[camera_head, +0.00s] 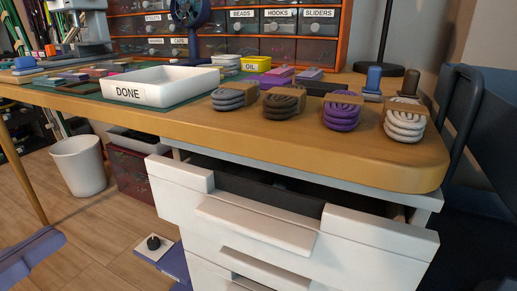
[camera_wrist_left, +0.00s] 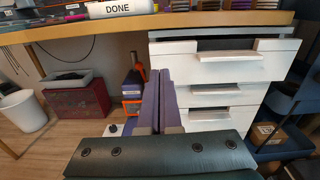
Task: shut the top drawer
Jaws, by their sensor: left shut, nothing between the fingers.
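The top drawer (camera_head: 175,198) is the uppermost white drawer of the cabinet under the workbench. It stands pulled out, with its dark inside showing behind the front in the head view. Its white front with a wide pull also shows in the left wrist view (camera_wrist_left: 180,66). My left gripper (camera_head: 58,240) is at the lower left edge of the head view, well to the left of the drawer and apart from it. Its purple fingers (camera_wrist_left: 159,82) are shut together and empty in the left wrist view. My right gripper is not in view.
The workbench edge (camera_head: 240,145) overhangs the drawer. A white DONE tray (camera_head: 190,88) and several cord coils (camera_head: 342,116) sit on the bench. A white bin (camera_head: 78,166) and a dark red crate (camera_head: 133,178) stand left of the cabinet. A dark blue cart (camera_head: 480,130) stands at right.

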